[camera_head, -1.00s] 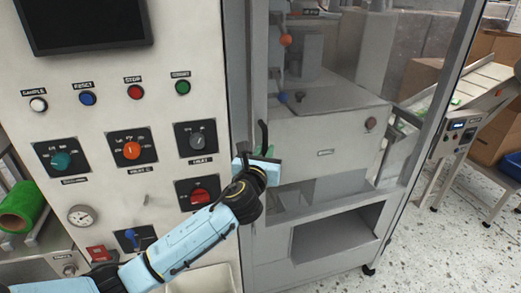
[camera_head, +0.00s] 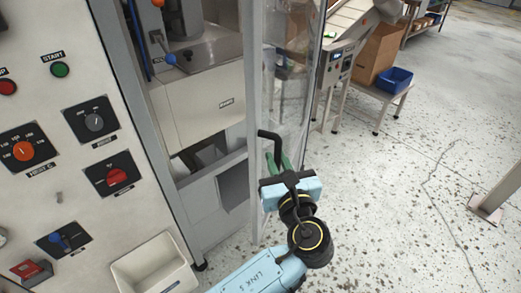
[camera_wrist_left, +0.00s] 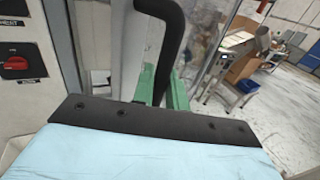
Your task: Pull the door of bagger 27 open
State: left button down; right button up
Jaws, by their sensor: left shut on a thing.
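The door (camera_head: 254,110) of the bagger has a grey frame and a clear panel, and stands swung out from the cabinet opening. The bagger body (camera_head: 205,108) shows uncovered to the left of it. My left gripper (camera_head: 279,163) is shut on the black door handle (camera_head: 270,141), a bent bar on the door's frame. In the left wrist view the handle (camera_wrist_left: 172,38) runs down between the green fingers (camera_wrist_left: 162,88), whose grip is partly hidden by the gripper body. My right gripper is not in view.
The control panel (camera_head: 72,150) with knobs and buttons is at the left, with a cream bin (camera_head: 153,268) below it. A conveyor stand (camera_head: 338,65), a cardboard box (camera_head: 378,50) and a blue bin (camera_head: 396,79) stand beyond the door. Speckled floor at the right is clear up to a post base (camera_head: 486,208).

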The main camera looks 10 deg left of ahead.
pick_arm(q)
jog(key=shift+s+d, duration=0.1)
jog(key=shift+d, duration=1.1)
jog(key=c, duration=1.8)
grip_release()
jog(key=shift+o, duration=0.2)
jog(key=p+v, duration=0.5)
jog(key=v, duration=0.8)
jog(key=shift+d, duration=0.1)
